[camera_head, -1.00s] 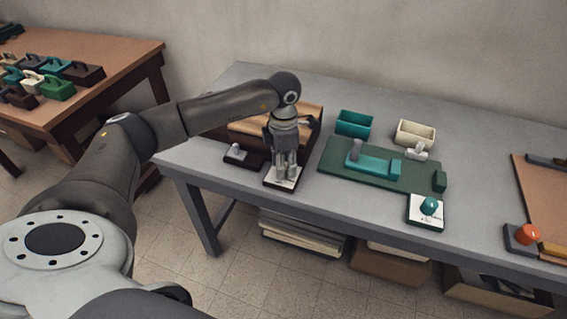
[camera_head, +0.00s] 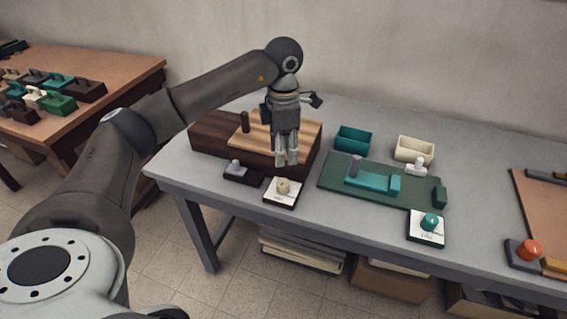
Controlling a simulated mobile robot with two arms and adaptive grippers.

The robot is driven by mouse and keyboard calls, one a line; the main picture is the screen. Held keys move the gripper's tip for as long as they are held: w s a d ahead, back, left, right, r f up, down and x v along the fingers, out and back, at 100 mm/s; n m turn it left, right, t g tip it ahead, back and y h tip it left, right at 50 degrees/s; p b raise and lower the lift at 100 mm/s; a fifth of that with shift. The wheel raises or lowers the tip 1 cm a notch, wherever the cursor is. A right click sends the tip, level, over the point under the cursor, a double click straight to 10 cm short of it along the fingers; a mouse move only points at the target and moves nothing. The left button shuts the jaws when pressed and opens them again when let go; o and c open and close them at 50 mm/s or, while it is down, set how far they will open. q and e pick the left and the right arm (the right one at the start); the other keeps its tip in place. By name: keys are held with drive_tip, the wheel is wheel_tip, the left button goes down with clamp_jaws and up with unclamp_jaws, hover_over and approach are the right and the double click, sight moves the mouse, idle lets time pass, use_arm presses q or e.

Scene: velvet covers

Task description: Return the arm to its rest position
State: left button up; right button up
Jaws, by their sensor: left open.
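My left gripper (camera_head: 287,160) is open and empty, pointing down above the grey table (camera_head: 330,232). Its fingertips hang in front of the brown wooden block (camera_head: 215,138). Below them, apart, a small cream piece (camera_head: 283,186) sits on a white card with a dark edge (camera_head: 279,199). My left arm (camera_head: 222,86) reaches in from the left, its elbow bent high. My right gripper is not in view.
Left of the card is a dark holder with a grey knob (camera_head: 237,167). A green mat (camera_head: 335,184), teal bin (camera_head: 352,139) and cream bin (camera_head: 415,149) lie to the right. A red knob (camera_head: 529,249) is at far right. A wooden table (camera_head: 120,62) stands left.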

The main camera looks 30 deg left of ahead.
use_arm(q)
drive_tip(key=shift+r, duration=0.7)
